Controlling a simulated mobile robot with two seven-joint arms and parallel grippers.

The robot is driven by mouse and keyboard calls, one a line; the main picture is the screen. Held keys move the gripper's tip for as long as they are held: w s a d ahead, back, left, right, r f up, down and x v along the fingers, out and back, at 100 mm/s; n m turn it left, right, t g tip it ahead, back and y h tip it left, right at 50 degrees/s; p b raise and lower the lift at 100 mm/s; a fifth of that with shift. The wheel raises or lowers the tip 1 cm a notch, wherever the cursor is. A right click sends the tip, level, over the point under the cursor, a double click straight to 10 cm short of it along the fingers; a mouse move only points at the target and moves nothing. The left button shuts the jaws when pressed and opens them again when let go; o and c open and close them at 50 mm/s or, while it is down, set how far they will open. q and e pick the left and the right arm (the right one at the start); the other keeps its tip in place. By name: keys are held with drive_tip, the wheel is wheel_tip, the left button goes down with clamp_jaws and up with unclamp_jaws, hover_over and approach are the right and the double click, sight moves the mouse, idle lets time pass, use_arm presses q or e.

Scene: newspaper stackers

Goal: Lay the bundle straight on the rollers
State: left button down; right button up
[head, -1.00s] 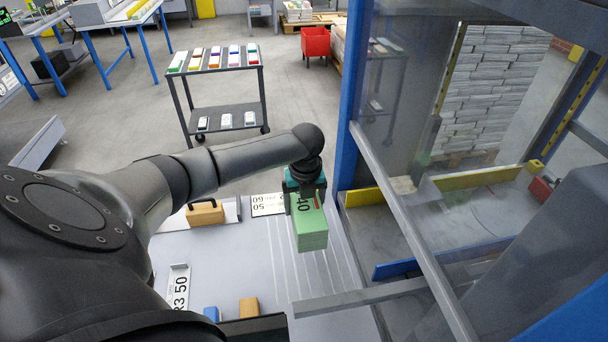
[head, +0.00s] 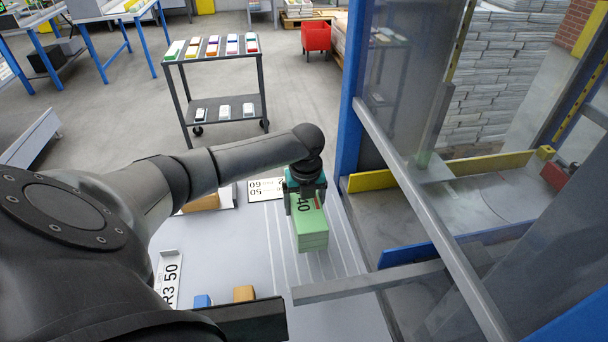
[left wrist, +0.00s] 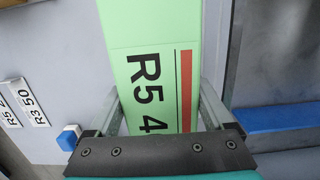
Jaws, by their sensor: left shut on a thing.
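The green bundle (head: 312,232) is a block marked "R5 40" with a red stripe. It also shows in the left wrist view (left wrist: 150,50), running up out of the frame. My left gripper (head: 306,206) is shut on its near end, a finger on each side in the left wrist view (left wrist: 160,105). The bundle hangs over the grey table (head: 255,245), left of the stacker's blue post (head: 345,150); its height above the table is hard to judge. My right gripper is out of view.
A yellow guide (head: 490,165) and a blue guide (head: 455,245) edge the stacker bed. A grey bar (head: 370,283) crosses the table's right side. Blue (head: 203,301) and tan (head: 244,294) blocks stand at the table front. A cart (head: 212,50) stands behind.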

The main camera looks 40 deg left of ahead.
use_arm(q)
drive_tip(key=shift+w+r, duration=0.15)
drive_tip(key=shift+p, duration=0.4)
drive_tip(key=shift+f+b, duration=2.45)
drive_tip(key=shift+f, duration=1.5)
drive_tip(key=shift+f+b, duration=0.4)
drive_tip(key=shift+f, duration=0.2)
unclamp_jaws()
